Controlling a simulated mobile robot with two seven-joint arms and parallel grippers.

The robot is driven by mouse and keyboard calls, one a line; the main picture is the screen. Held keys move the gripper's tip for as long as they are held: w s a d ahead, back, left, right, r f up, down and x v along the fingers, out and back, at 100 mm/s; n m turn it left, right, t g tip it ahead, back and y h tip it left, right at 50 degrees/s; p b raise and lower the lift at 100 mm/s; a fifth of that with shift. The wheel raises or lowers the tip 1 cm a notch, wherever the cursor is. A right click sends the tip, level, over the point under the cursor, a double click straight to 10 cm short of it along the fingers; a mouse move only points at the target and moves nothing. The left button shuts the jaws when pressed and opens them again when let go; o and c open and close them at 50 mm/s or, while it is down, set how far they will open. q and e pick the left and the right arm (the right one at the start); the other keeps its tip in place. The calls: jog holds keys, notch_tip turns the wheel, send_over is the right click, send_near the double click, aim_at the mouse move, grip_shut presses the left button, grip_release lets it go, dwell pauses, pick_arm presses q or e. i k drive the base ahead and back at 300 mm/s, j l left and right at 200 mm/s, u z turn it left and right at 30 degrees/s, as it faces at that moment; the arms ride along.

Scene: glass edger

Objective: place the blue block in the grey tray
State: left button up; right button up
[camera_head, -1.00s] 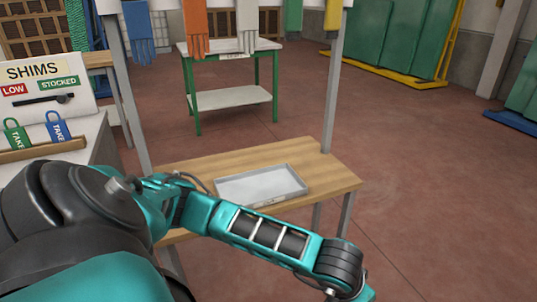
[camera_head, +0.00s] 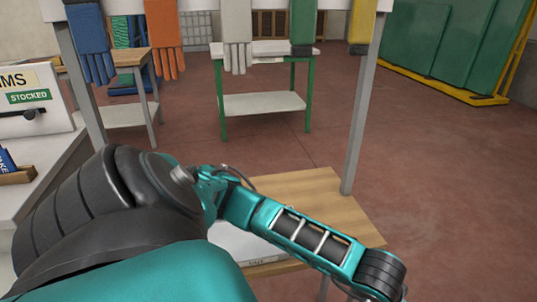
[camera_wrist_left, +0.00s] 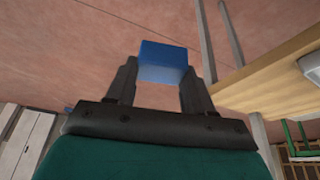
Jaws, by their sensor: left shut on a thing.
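The blue block (camera_wrist_left: 163,62) is held between the two fingers of my left gripper (camera_wrist_left: 158,80) in the left wrist view. The fingers press on its two sides, and it is clear of the table. The gripper itself is outside the head view, where my left arm crosses the lower middle. The grey tray (camera_head: 235,238) lies on the wooden table, mostly hidden behind my left arm. A pale grey edge, apparently the tray (camera_wrist_left: 312,66), shows at the right of the left wrist view, apart from the block. My right gripper is not in view.
The wooden table (camera_head: 310,190) has bare wood at its back and right. Metal posts (camera_head: 362,100) rise beside it, with several gloves (camera_head: 237,35) hanging above. A green-legged table (camera_head: 265,104) stands behind. A counter with a shims board (camera_head: 30,95) is at left.

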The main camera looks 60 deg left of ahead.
aim_at(251, 238)
jog(key=i+u, duration=0.25)
jog(key=i, duration=0.7)
jog(key=u, duration=1.25)
jog(key=i, duration=0.05)
